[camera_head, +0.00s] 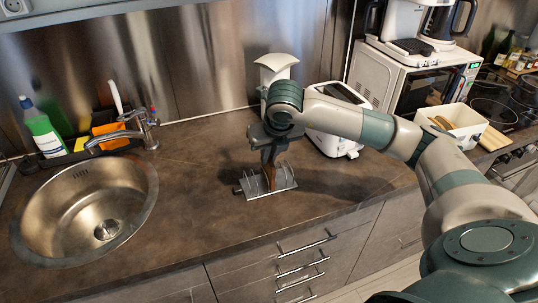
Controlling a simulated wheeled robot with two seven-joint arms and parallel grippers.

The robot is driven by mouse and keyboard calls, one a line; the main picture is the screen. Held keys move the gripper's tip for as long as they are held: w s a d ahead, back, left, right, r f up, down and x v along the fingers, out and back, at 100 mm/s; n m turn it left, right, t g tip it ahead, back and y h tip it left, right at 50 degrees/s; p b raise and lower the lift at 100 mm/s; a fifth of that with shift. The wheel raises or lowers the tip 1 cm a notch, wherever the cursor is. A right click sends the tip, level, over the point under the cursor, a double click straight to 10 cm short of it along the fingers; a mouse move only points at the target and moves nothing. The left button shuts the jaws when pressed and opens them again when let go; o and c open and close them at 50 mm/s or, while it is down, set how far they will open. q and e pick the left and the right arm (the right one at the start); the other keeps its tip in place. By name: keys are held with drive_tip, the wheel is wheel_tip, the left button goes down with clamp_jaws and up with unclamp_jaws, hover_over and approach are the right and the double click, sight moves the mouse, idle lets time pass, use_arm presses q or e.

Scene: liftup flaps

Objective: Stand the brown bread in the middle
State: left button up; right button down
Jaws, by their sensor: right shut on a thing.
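My right gripper (268,162) points down over a small metal rack (285,184) on the countertop. It is shut on the brown bread (270,179), a thin upright slice showing below the fingers. The bread is in line with the middle of the rack, between its thin upright dividers. I cannot tell whether its lower edge touches the rack's base. The gripper and wrist hide the bread's upper part. My left gripper is not in view.
A white toaster (335,143) stands right of the rack, partly behind my right arm. A white bin (467,127) with brown items and a microwave (388,77) are further right. A round sink (75,205) with a faucet (140,125) is at left. Counter between sink and rack is clear.

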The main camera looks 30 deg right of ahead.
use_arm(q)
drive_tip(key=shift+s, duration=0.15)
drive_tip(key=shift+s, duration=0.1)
use_arm(e)
drive_tip(key=c, duration=1.7)
unclamp_jaws()
drive_tip(key=shift+c, duration=0.2)
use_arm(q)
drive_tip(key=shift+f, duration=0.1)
